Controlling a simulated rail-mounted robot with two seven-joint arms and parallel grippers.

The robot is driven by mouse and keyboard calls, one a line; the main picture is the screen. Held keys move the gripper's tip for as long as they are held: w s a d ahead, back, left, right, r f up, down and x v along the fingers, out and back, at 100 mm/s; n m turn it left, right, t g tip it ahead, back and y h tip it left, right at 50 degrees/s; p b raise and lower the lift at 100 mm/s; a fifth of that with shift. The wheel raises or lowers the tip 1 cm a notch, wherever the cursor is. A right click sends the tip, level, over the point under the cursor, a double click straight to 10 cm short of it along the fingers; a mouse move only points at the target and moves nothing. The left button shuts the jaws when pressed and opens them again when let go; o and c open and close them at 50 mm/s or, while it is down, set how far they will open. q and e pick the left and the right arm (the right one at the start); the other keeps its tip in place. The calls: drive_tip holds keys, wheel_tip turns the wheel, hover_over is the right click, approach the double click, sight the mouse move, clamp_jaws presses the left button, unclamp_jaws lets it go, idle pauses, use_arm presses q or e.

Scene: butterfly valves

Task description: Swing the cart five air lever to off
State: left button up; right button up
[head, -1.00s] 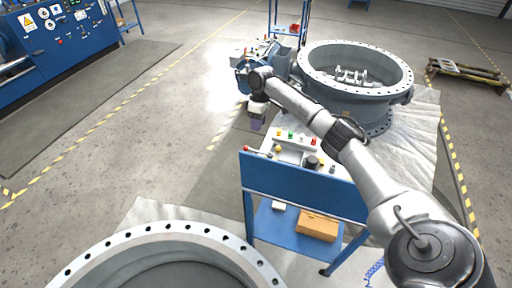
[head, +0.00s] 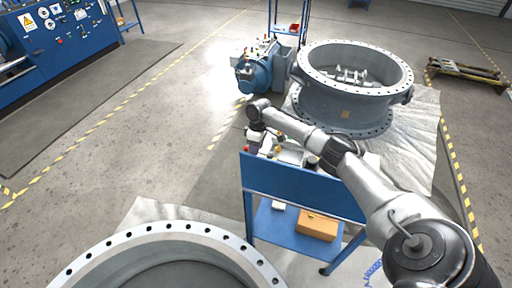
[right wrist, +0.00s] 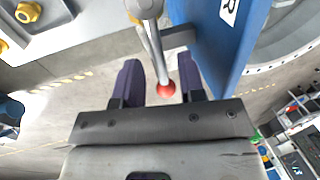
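The air lever (right wrist: 158,45) is a metal rod with a red ball knob (right wrist: 166,90), hanging from a round grey hub in the right wrist view. My right gripper (right wrist: 161,80) is open, its two purple-padded fingers standing on either side of the knob end, with gaps visible on both sides. In the head view the right gripper (head: 252,142) is low at the left end of the blue cart (head: 300,185), where it hides most of the lever. My left gripper is not in view.
A blue plate (right wrist: 222,40) stands close beside the right finger. A grey panel with yellow parts (right wrist: 80,25) lies at the left. The large flanged valve body (head: 340,105) stands behind the cart, and another flanged ring (head: 165,240) is in front. Open floor lies left of the cart.

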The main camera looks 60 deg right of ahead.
drive_tip(key=shift+c, duration=0.3)
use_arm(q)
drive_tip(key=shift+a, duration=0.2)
use_arm(e)
clamp_jaws()
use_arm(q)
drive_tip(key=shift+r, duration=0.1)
